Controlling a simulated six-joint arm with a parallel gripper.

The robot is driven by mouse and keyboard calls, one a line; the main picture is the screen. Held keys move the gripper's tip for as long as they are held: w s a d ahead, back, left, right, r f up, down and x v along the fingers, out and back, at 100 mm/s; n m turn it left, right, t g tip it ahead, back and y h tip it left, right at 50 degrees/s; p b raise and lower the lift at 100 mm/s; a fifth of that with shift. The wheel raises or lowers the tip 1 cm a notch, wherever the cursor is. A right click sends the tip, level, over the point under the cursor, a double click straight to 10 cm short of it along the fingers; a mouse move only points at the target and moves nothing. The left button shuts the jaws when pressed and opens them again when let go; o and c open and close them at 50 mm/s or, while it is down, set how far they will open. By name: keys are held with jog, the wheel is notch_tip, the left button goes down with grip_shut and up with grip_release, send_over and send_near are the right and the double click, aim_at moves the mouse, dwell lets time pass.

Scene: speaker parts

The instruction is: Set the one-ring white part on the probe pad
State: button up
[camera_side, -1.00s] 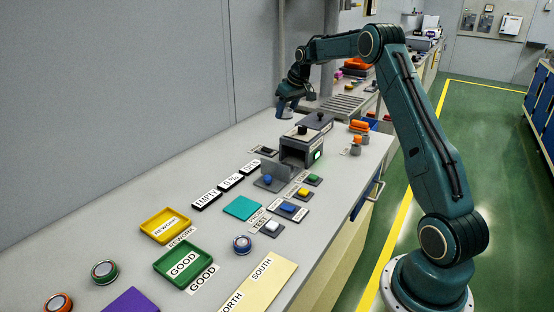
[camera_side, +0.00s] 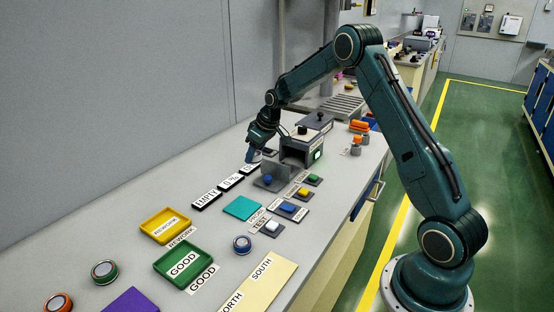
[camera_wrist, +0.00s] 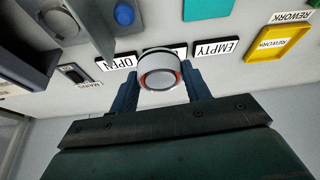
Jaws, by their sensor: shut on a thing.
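My gripper (camera_side: 254,156) is shut on a round white part (camera_wrist: 160,58) with a dark face and one red ring visible, held between the blue fingers (camera_wrist: 162,88) in the wrist view. The part is hard to make out in the side view.
A grey box (camera_side: 302,150) with a knob and a small blue-button unit (camera_side: 272,178) stand right of the gripper. Signs (camera_side: 207,199) lie in a row. Yellow (camera_side: 166,225) and green trays (camera_side: 183,264) lie nearer. Several coloured buttons (camera_side: 289,207) line the right.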

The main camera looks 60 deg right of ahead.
aim_at(240, 206)
jog(key=a+f, duration=0.2)
jog(key=a, duration=0.1)
jog(key=s+a+f+n, duration=0.1)
jog(key=a, duration=0.2)
jog(key=s+a+f+n+y, duration=0.1)
jog(key=a+f, duration=0.1)
jog(key=a, duration=0.2)
jog(key=shift+s+f, duration=0.1)
jog(key=shift+f, duration=0.2)
jog(key=shift+f, duration=0.15)
jog(key=shift+f, duration=2.35)
jog(key=shift+f, duration=0.3)
jog(key=o, duration=1.3)
jog(key=shift+s, duration=0.1)
jog(key=v, duration=1.3)
jog(key=shift+r, duration=0.4)
jog(key=shift+d, duration=0.1)
